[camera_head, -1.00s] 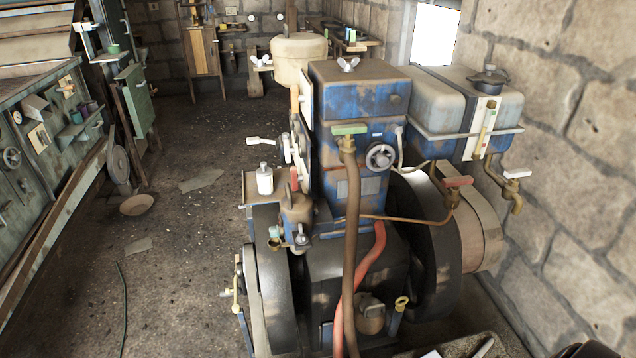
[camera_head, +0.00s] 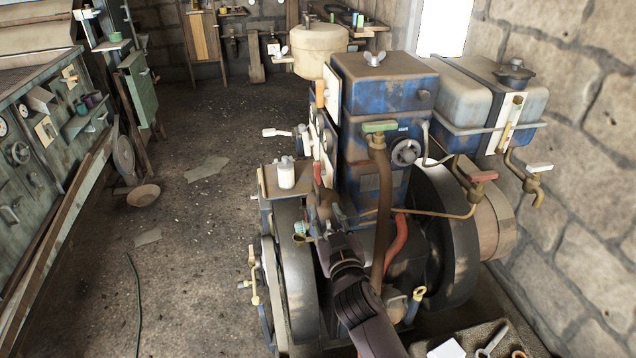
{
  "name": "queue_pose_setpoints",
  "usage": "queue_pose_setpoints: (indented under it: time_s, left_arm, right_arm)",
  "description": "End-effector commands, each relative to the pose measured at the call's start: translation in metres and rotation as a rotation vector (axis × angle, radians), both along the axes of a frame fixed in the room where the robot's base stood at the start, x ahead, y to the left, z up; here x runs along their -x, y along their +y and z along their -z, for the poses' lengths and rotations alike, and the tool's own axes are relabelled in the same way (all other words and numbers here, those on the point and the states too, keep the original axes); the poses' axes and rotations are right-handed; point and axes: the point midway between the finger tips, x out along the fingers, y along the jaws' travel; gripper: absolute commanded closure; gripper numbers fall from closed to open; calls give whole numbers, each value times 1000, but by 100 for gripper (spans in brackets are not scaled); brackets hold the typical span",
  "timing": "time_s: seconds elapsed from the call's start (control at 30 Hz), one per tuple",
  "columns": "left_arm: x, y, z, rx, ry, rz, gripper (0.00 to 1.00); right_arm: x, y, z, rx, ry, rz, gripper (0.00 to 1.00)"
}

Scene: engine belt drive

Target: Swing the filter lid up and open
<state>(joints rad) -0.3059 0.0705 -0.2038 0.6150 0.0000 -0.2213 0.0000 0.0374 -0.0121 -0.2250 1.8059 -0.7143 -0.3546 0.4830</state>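The engine (camera_head: 378,95) is a blue and grey block with black flywheels. A small brownish pot (camera_head: 322,212), which I take to be the filter, sits low on its front left side. My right arm comes in from the bottom, and my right gripper (camera_head: 332,232) reaches the front of this pot and partly covers it. Whether it touches the pot or its lid is hard to see. The fingers are small and dark, so their opening cannot be told. The lid itself is not clearly visible. My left gripper is out of view.
A tray (camera_head: 451,339) with tools lies at the lower right. The floor at left is mostly clear.

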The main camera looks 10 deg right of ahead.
Motion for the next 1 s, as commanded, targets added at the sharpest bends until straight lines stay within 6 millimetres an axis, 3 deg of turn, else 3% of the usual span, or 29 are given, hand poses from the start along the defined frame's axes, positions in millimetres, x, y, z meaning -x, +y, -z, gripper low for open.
queue_pose_setpoints:
  time_s: [0.3,0.5,0.7,1.0]
  left_arm:
    - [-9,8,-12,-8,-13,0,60]
    - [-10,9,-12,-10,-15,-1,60]
    - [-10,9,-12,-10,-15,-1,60]
    - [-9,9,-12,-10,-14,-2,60]
  right_arm:
    - [-67,0,-1,1,1,1,70]
    - [-97,0,0,0,0,0,70]
    - [-110,0,1,0,1,-1,70]
    - [-112,0,1,0,1,-1,70]
